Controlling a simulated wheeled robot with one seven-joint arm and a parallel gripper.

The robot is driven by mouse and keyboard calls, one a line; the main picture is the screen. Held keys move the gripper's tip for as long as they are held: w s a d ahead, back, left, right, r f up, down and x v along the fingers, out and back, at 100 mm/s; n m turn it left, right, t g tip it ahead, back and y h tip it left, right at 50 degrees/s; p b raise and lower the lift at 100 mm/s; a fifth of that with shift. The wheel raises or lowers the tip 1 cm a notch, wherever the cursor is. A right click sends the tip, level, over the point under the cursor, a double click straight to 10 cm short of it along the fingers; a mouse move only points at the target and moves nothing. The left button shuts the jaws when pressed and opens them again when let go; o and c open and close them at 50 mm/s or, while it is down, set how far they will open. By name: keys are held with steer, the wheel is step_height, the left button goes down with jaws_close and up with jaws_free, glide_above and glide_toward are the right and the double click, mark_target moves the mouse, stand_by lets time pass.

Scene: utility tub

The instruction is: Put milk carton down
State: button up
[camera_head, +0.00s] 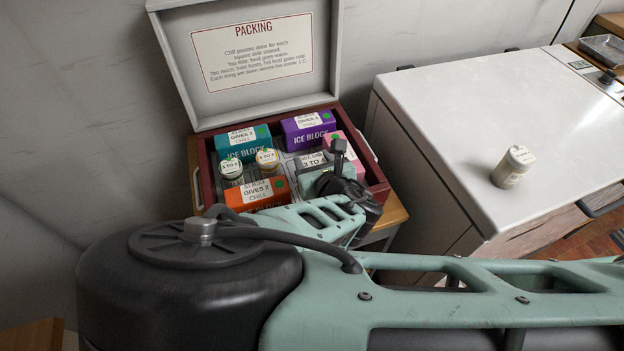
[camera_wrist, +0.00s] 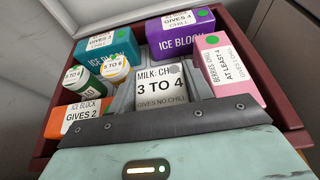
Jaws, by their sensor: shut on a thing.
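The milk carton (camera_wrist: 160,86) has a white label reading "3 to 4" and "gives no chill". Its label also shows in the head view (camera_head: 313,160). My gripper (camera_wrist: 160,98) is shut on it, with a grey finger on either side in the wrist view. In the head view my gripper (camera_head: 338,168) is over the right front part of the open maroon packing box (camera_head: 208,178). The carton is among the packed things, inside the box's outline. Its lower part and whether it touches the box floor are hidden.
The box holds a teal ice block (camera_head: 243,143), a purple ice block (camera_head: 308,128), an orange ice block (camera_head: 258,194), a pink berries carton (camera_wrist: 228,70), and two small jars, green (camera_wrist: 76,78) and tan (camera_wrist: 114,69). The raised lid (camera_head: 255,50) stands behind. A jar (camera_head: 513,167) stands on the white counter (camera_head: 450,110).

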step_height(320, 180, down, 4)
steer(key=b, duration=0.3)
steer(key=shift+f, duration=0.1)
steer(key=o, duration=0.7)
steer(key=shift+f, duration=0.1)
steer(key=o, duration=0.4)
steer(key=shift+o, duration=0.2)
